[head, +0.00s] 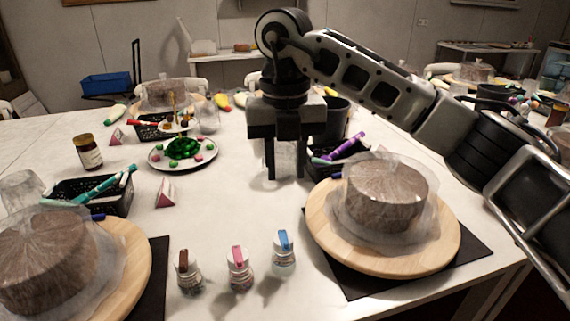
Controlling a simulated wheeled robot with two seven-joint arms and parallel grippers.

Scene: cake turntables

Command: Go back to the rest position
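My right gripper (286,172) points down over the middle of the white table, in front of the black container. Its two dark fingers are apart. A clear glass (286,158) shows faintly between them; I cannot tell whether the fingers touch it. My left gripper is not in view.
Wrapped cakes stand on wooden turntables at the right (322,228) and left (137,268). Three sprinkle jars (240,272) stand at the front. A plate of colourful sweets (160,157), a dark jar (89,153) and black baskets (116,203) lie around.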

